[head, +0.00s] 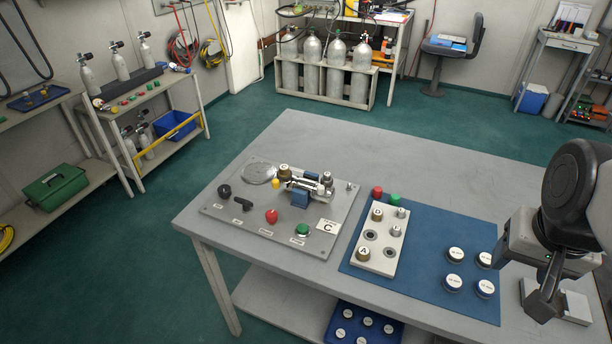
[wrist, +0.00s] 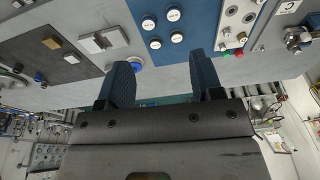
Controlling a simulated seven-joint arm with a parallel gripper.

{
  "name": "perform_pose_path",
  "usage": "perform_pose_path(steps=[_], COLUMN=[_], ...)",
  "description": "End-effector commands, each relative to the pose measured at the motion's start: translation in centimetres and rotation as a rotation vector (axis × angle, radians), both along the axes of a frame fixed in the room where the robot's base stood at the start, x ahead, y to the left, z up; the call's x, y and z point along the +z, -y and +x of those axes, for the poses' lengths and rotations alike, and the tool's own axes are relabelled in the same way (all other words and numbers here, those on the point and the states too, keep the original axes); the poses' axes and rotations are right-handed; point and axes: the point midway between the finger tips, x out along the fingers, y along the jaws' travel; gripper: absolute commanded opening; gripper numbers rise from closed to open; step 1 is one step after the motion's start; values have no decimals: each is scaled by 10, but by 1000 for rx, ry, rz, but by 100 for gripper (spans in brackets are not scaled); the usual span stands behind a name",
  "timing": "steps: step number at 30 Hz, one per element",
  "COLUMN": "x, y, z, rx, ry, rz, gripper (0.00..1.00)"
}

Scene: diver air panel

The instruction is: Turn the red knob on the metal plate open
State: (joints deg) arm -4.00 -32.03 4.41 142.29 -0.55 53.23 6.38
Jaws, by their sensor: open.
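The metal plate (head: 240,223) lies on the left part of the grey table. The red knob (head: 271,215) is on its front middle part, between a black T-shaped handle (head: 242,204) and a green knob (head: 302,230). The red knob's turn position is too small to tell. My gripper (head: 542,300) is at the far right of the head view, well away from the plate. In the wrist view my gripper (wrist: 163,78) has its two blue fingers apart with nothing between them. I cannot make out the red knob in the wrist view.
A blue mat (head: 420,270) lies between gripper and plate. It bears a pale block (head: 373,267) with knobs and sockets, and several white-topped round pieces. Loose red (head: 377,191) and green (head: 394,200) caps stand behind the block. A valve assembly (head: 306,187) rises at the plate's back. The table's back is clear.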

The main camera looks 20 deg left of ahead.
Motion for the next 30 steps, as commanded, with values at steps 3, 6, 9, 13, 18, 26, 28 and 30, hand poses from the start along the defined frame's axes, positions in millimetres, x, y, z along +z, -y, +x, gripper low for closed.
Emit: perform_pose_path(steps=[3,6,9,13,18,26,28,30], x=[-1,-2,-4,-8,-15,-34,-40,-47], y=[-20,-38,-58,-86,-127,-197,-217,-238], z=[22,40,58,79,104,133,140,145], rx=[-2,-9,-18,-28,-43,-65,-70,-76], ry=[-17,-30,-42,-58,-80,-113,-123,-132], rz=[10,18,26,34,41,46,45,45], gripper=[60,60,60,60,60,60,60,60])
